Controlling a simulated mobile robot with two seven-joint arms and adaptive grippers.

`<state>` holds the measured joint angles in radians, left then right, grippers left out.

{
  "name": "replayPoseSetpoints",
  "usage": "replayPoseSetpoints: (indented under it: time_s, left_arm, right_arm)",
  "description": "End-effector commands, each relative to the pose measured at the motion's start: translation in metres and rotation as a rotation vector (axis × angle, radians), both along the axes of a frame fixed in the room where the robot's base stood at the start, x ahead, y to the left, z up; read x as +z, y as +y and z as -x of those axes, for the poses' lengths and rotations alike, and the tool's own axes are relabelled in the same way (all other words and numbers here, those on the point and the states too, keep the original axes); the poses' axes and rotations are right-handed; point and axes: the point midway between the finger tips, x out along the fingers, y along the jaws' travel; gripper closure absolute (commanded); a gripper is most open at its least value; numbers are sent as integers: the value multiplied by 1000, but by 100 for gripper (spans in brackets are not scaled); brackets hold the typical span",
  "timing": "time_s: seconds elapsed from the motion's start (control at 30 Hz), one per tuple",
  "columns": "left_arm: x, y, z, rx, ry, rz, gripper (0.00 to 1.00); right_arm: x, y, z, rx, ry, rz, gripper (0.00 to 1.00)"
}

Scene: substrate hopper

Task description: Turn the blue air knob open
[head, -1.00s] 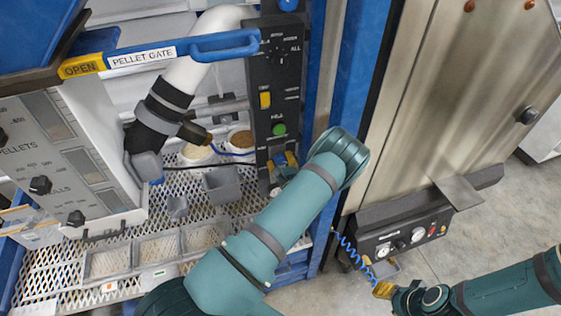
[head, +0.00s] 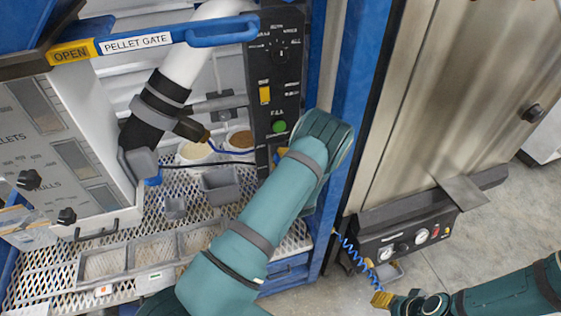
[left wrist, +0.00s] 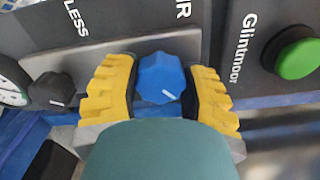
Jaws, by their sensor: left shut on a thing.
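The blue air knob (left wrist: 162,78) is faceted, with a short white line pointing to the lower right in the left wrist view. It sits on a grey panel under lettering cut off to "IR". My left gripper (left wrist: 160,82) has its yellow fingers on both sides of the knob and is shut on it. In the head view only a bit of my left gripper (head: 283,154) shows at the dark control column; my arm hides the knob there. My right gripper (head: 382,299) is low at the right, beside a coiled blue hose, away from the knob; its finger gap is unclear.
In the left wrist view a black knob (left wrist: 51,90) stands left of the blue one and a green button (left wrist: 296,58) right. The dark column (head: 277,80) carries a dial and a green button. A blue post (head: 350,120) and steel cabinet (head: 450,100) stand right.

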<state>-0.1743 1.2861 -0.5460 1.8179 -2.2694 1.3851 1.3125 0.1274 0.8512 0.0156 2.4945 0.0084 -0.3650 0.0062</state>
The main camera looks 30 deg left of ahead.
Motion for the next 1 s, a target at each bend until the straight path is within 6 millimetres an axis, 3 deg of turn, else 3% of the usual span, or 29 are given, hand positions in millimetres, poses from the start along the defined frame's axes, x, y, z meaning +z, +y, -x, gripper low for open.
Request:
replayPoseSetpoints:
  time_s: [0.8, 0.83, 0.9, 1.0]
  left_arm:
    - [0, -1, -1, -3, -95, 83, 91]
    - [0, -2, -1, -3, -95, 83, 49]
    - [0, -1, -1, -3, -95, 82, 25]
    - [0, -1, -1, -2, -95, 82, 21]
  right_arm:
    - [-8, 0, 3, 4, 6, -2, 53]
    - [-8, 0, 3, 4, 6, -2, 53]
    - [-8, 0, 3, 4, 6, -2, 53]
    - [-8, 0, 3, 4, 6, -2, 53]
